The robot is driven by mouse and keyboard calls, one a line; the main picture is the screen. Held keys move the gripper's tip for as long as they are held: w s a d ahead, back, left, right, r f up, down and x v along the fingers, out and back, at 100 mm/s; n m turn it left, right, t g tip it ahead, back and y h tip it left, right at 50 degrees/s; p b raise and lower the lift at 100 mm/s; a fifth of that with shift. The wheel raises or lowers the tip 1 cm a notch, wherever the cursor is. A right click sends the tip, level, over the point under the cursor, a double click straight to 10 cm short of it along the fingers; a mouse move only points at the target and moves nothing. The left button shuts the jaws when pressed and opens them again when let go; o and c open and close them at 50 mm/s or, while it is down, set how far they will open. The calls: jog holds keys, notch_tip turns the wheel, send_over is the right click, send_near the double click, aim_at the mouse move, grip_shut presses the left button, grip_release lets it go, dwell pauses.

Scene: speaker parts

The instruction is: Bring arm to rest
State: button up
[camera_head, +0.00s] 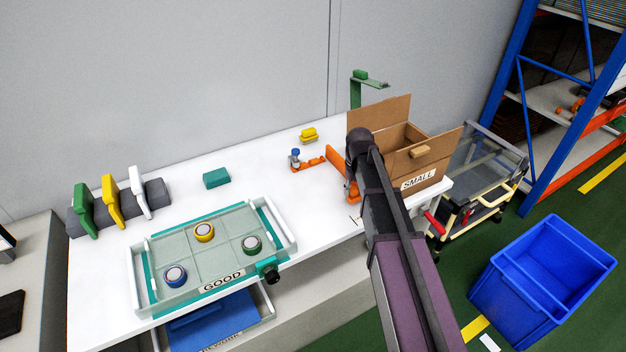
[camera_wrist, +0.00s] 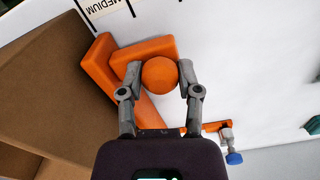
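My arm (camera_head: 385,210) reaches from the lower right over the right part of the white table, beside the cardboard box. My gripper (camera_wrist: 160,72) points down at the table in the wrist view, its two fingers spread apart. A round orange knob (camera_wrist: 160,76) shows between the fingertips, with orange bars (camera_wrist: 143,53) behind it. I cannot tell whether the fingertips touch the knob. In the head view the arm hides most of the gripper, and only a bit of the orange piece (camera_head: 351,188) shows beside it.
The open cardboard box (camera_head: 418,181) marked SMALL stands close right of my arm. A tray (camera_head: 150,296) marked GOOD holds three round parts at the table's front left. A green stand (camera_head: 355,92) rises behind the box. A blue bin (camera_head: 540,270) is on the floor at right.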

jog(key=o, duration=0.4)
jog(key=s+d+r+m+p, duration=0.1)
jog(key=s+d+m, duration=0.1)
jog(key=s+d, duration=0.3)
jog(key=s+d+r+m+p, duration=0.1)
jog(key=s+d, duration=0.5)
jog(key=s, duration=0.8)
jog(key=shift+m, duration=0.4)
jog(key=shift+r, duration=0.1)
